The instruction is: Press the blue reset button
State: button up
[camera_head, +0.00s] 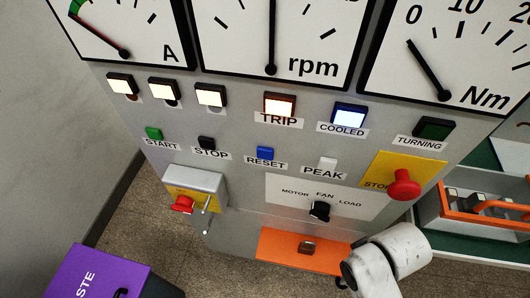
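The blue reset button (265,153) sits on the front of the grey panel (235,133), above its RESET label (266,164). It lies between the black stop button (206,143) and the white peak button (327,163). Nothing touches or covers it. A white link of my arm shows at the bottom right, below and to the right of the button. My gripper is not visible in this view. The TRIP lamp (279,103) glows orange-white and the COOLED lamp (349,115) glows blue-white. The TURNING lamp (434,128) is dark green.
A red mushroom button (403,185) sticks out at the right, and another (182,204) at the lower left. A black selector knob (319,211) is below the button row. A purple waste bin (100,273) stands at the lower left. An orange-framed tray (450,205) is at the right.

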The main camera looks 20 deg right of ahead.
aim_at(263, 152)
jog(key=u, duration=1.65)
jog(key=k+l, duration=0.1)
jog(key=k, duration=0.45)
